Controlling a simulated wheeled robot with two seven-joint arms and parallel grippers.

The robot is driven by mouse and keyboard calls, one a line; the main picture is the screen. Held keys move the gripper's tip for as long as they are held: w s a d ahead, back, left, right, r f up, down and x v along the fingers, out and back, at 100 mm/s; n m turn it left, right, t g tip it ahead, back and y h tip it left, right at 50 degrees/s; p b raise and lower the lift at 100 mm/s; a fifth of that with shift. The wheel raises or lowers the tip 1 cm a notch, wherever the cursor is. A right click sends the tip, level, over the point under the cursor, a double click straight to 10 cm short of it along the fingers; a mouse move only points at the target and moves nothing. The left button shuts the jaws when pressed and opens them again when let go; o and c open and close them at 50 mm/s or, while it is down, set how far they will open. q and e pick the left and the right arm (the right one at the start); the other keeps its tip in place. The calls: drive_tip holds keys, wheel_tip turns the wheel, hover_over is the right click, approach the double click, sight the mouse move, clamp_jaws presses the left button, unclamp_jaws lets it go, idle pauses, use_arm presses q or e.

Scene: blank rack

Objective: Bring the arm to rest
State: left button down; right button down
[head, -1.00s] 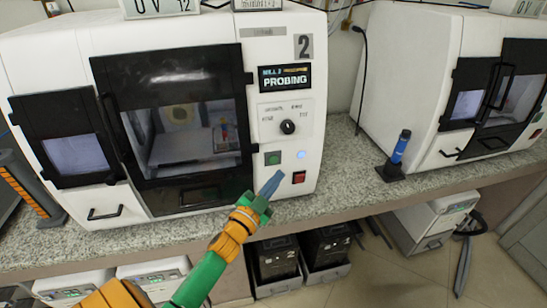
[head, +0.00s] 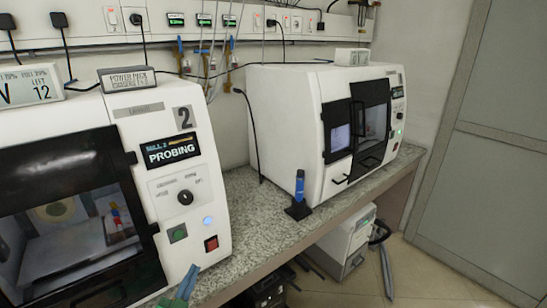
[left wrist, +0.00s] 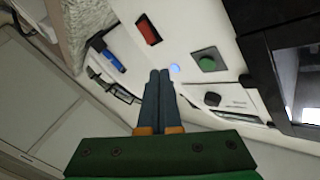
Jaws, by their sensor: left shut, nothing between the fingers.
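My left gripper (head: 186,283) shows at the bottom of the head view, in front of the lower right part of the machine marked 2 (head: 205,130). In the left wrist view its two blue-grey fingers (left wrist: 160,75) are shut together with nothing between them. The fingertips appear near the machine's panel, by the lit blue lamp (left wrist: 175,68). The green button (head: 177,233) and red switch (head: 211,243) are on that panel. Whether the fingers touch the panel I cannot tell. Most of the left arm is out of the head view. My right gripper is not in view.
A second white machine (head: 285,120) stands farther right on the speckled counter (head: 240,200). A blue-handled tool in a black stand (head: 299,190) is between the machines. White boxes (head: 345,243) are below the counter. A grey door (head: 490,150) is at the right.

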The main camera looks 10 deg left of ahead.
use_arm(q)
drive_tip(key=s+d+f+n+g, duration=0.1)
drive_tip(key=s+d+f+g, duration=0.2)
drive_tip(key=f, duration=0.5)
drive_tip(key=s+f+n+g, duration=0.1)
drive_tip(key=s+f+g, duration=0.2)
drive_tip(key=s+f, duration=0.35)
drive_tip(key=s+d+f+g, duration=0.2)
drive_tip(key=s+f, duration=0.1)
drive_tip(key=f, duration=0.7)
drive_tip(key=s+d+f+g, duration=0.1)
drive_tip(key=s+f+g, duration=0.2)
drive_tip(key=s, duration=0.5)
drive_tip(key=s+d+f+g+h, duration=0.1)
drive_tip(key=s+d+f+g, duration=0.1)
drive_tip(key=s, duration=0.6)
drive_tip(key=s+d+f+n+g, duration=0.1)
drive_tip(key=s+f+g, duration=0.2)
drive_tip(key=s+f, duration=0.3)
drive_tip(key=shift+s+d+f+g+h, duration=0.15)
drive_tip(key=shift+s+f+g+h, duration=0.2)
drive_tip(key=shift+s, duration=0.8)
drive_tip(key=shift+r, duration=0.1)
idle(0.8)
